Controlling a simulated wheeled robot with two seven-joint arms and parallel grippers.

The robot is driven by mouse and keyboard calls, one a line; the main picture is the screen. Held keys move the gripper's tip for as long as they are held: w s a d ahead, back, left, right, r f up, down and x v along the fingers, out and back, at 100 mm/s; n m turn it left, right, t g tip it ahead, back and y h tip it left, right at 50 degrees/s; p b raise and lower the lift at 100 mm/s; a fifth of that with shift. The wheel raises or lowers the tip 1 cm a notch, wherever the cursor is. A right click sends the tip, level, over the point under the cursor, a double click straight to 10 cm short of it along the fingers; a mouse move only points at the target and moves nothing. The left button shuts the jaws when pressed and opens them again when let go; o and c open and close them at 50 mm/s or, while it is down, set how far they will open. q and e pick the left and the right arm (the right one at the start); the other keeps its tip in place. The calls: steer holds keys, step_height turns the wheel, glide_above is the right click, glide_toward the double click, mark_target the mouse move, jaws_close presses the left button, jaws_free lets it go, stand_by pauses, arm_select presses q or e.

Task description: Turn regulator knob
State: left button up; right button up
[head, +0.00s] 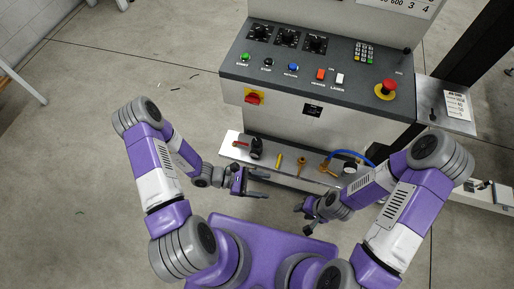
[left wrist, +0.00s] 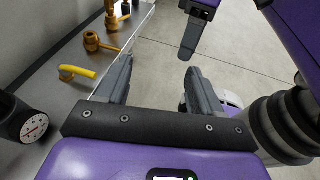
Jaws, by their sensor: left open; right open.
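A black round body with a white dial face (left wrist: 33,128) is at the lower left of the left wrist view. It appears to match the black upright part (head: 257,147) on the shelf in the head view; which part is the regulator knob I cannot tell for sure. A yellow handle (head: 279,160) and brass fittings (head: 301,165) stand to its right. My left gripper (head: 268,184) is open and empty, in front of the shelf edge and apart from these parts. My right gripper (head: 301,219) is open and empty, lower and further right, clear of the shelf.
The purple-free grey control panel (head: 285,72) with knobs, buttons and a red emergency stop (head: 385,89) rises behind the shelf (head: 228,150). A blue hose (head: 345,153) and a round gauge (head: 350,168) are at the shelf's right. Open floor (head: 80,150) lies to the left.

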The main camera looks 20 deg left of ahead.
arm_select(q)
steer(key=w+a+f+n+t+b, duration=0.1)
steer(key=w+a+f+n+t, duration=0.15)
steer(key=w+t, duration=0.25)
steer(key=n+t+y+b, duration=0.2)
steer(key=n+t+y, duration=0.1)
steer(key=n+t, duration=0.3)
glide_toward(253, 144)
steer(key=x, duration=0.4)
steer(key=shift+w+d+f, duration=0.2)
steer(key=shift+d+f, duration=0.05)
steer(key=shift+d, duration=0.05)
steer(key=shift+t+y, duration=0.3)
steer(key=shift+y, duration=0.1)
steer(key=b+x, duration=0.2)
steer(key=x, duration=0.5)
steer(key=shift+w+d, duration=0.1)
steer(key=shift+w, duration=0.05)
arm_select(e)
step_height(253, 144, down, 6)
steer(key=shift+f, duration=0.1)
